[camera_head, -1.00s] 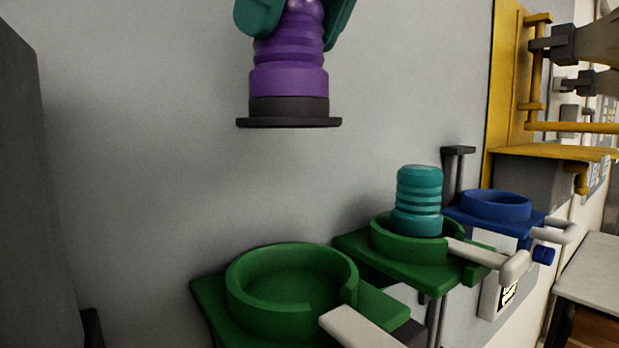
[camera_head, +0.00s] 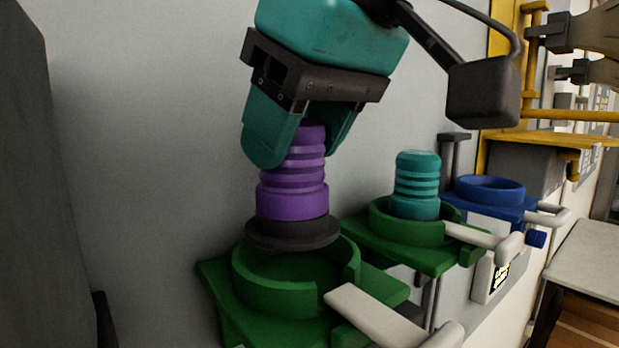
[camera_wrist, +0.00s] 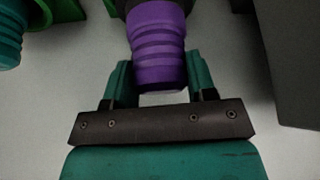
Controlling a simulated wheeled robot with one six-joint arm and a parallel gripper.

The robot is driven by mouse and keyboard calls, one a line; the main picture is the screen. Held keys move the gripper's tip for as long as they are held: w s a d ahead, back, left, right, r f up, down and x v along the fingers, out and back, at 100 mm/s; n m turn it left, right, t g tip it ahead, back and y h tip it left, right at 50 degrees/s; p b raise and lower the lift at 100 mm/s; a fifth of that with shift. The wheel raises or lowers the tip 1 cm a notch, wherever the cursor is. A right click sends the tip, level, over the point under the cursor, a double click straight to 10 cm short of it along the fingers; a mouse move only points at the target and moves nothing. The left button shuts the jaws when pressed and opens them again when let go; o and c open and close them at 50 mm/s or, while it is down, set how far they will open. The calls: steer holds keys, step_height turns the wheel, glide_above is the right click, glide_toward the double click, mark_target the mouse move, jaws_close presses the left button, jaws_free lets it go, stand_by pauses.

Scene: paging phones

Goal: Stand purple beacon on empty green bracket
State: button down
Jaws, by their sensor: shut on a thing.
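The purple beacon (camera_head: 293,192) has ribbed sides and a dark flanged base. It is upright with a slight tilt in the head view. My teal gripper (camera_head: 302,140) is shut on its upper part; the beacon also shows between the fingers in the wrist view (camera_wrist: 157,45). The beacon's base is just above the near green bracket (camera_head: 248,282), overlapping its back rim in the picture. I cannot tell whether they touch. This bracket has an open-fronted round cup, and I see nothing standing in it. My gripper also shows in the wrist view (camera_wrist: 160,82).
A second green bracket (camera_head: 432,260) to the right holds a teal beacon (camera_head: 417,185). A blue bracket (camera_head: 490,192) with an empty cup is beyond it. Pale levers (camera_head: 375,315) stick out in front. A dark panel (camera_head: 30,200) stands at the left.

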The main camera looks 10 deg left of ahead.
mark_target(298, 183)
steer(key=shift+f, duration=1.85)
steer(key=shift+f, duration=0.2)
steer(key=shift+c, duration=2.2)
jaws_free()
steer(key=shift+r, duration=0.1)
steer(key=b+v, duration=0.1)
steer(key=v, duration=1.1)
